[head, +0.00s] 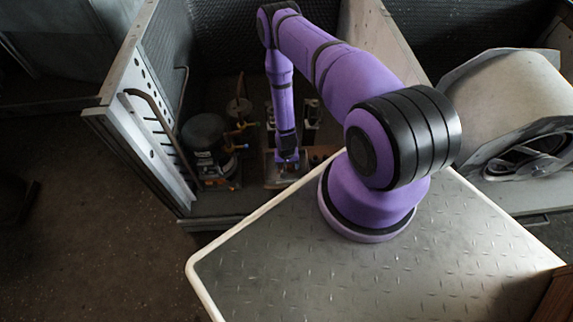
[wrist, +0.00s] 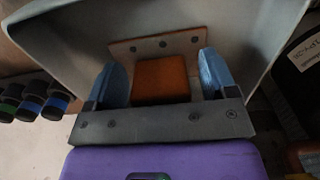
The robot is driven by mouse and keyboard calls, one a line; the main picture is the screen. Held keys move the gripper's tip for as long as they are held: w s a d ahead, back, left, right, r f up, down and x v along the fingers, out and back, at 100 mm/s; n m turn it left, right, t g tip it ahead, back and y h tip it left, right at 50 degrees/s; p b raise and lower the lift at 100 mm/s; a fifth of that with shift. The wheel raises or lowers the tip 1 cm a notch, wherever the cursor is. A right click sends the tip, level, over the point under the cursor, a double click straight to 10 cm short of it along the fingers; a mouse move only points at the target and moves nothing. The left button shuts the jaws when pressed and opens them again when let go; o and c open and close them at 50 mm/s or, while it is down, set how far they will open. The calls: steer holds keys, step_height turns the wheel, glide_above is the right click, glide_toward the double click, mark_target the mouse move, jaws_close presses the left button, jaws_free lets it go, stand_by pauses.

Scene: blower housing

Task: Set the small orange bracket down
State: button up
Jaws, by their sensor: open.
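The small orange bracket (wrist: 160,80) shows in the wrist view as a blocky orange piece with a brownish plate with dark holes (wrist: 165,45) just behind it. I cannot tell whether the plate is part of it. My gripper (wrist: 163,78) is open, with one blue fingertip on each side of the orange piece. A narrow gap shows at the right finger; the left finger is very close, and I cannot tell if it touches. In the head view my gripper (head: 287,158) is small and dark, low inside the housing, and the bracket cannot be made out.
A grey, high-sided shape (wrist: 255,40) surrounds the bracket in the wrist view. In the head view a black compressor (head: 205,135) with pipes stands left of my gripper, near the perforated metal panel (head: 140,120). A large blower drum (head: 500,100) lies at right.

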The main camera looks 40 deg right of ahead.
steer(key=shift+r, duration=0.15)
step_height(320, 180, up, 12)
steer(key=shift+f, duration=0.1)
steer(key=w+r+n+t, duration=0.1)
steer(key=w+r, duration=0.4)
steer(key=r, duration=0.6)
steer(key=w+r+n, duration=0.1)
steer(key=w+r, duration=0.4)
steer(key=r, duration=0.7)
steer(key=a+r+n+t, duration=0.1)
steer(key=a+r, duration=0.1)
steer(key=r, duration=0.8)
steer(key=a+r, duration=0.2)
steer(key=r, duration=0.9)
steer(key=s+a+r+n+t, duration=0.1)
steer(key=s+a+r, duration=0.1)
steer(key=s+r, duration=0.5)
steer(key=s+a+r+n+t, duration=0.15)
steer(key=s+r, duration=0.25)
steer(key=r, duration=0.8)
steer(key=s+a+r, duration=0.1)
steer(key=s+r, duration=0.3)
steer(key=s, duration=0.5)
steer(key=s+a+r+n, duration=0.1)
steer(key=s+r, duration=0.3)
steer(key=s, duration=0.5)
steer(key=shift+a+r+t, duration=0.2)
steer(key=shift+a+t, duration=0.15)
steer(key=shift+a, duration=0.4)
steer(key=shift+w, duration=0.1)
